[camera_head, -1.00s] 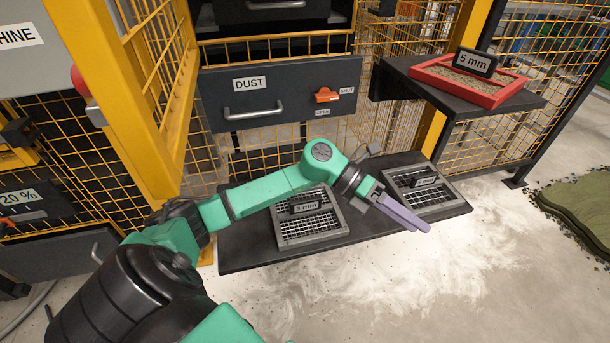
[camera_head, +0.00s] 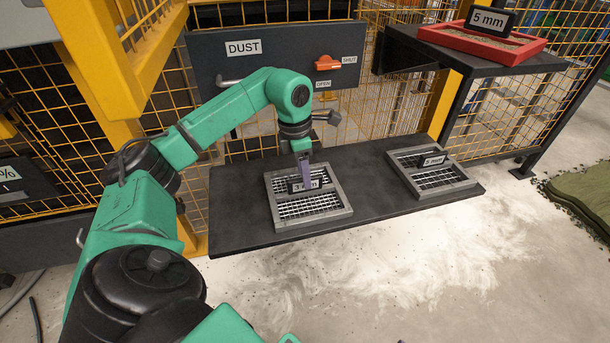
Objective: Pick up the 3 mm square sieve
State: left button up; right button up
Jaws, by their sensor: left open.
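The square sieve with the 3 mm label (camera_head: 279,212) lies flat on the dark shelf (camera_head: 235,215). It has a grey frame, a wire mesh and a small dark label plate across its middle. My left gripper (camera_head: 305,180) points down over this sieve, its purple fingers in front of the label plate and partly hiding it. The jaws are open, with nothing seen held. I cannot tell whether the fingertips touch the plate. My right gripper is out of view.
A grey DUST drawer (camera_head: 285,75) with an orange SHUT/OPEN lever (camera_head: 325,63) stands behind my left arm. A red tray (camera_head: 455,39) labelled 5 mm sits on a higher shelf at right. Bare shelf separates the sieves. Green turf (camera_head: 585,195) lies at far right.

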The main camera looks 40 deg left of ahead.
pick_arm(q)
notch_tip(320, 180, down, 3)
jog(key=shift+w+d+f+b, duration=0.1)
jog(key=shift+w+b, duration=0.05)
jog(key=shift+b, duration=0.2)
grip_shut()
jog(key=shift+r, duration=0.2)
dwell(0.9)
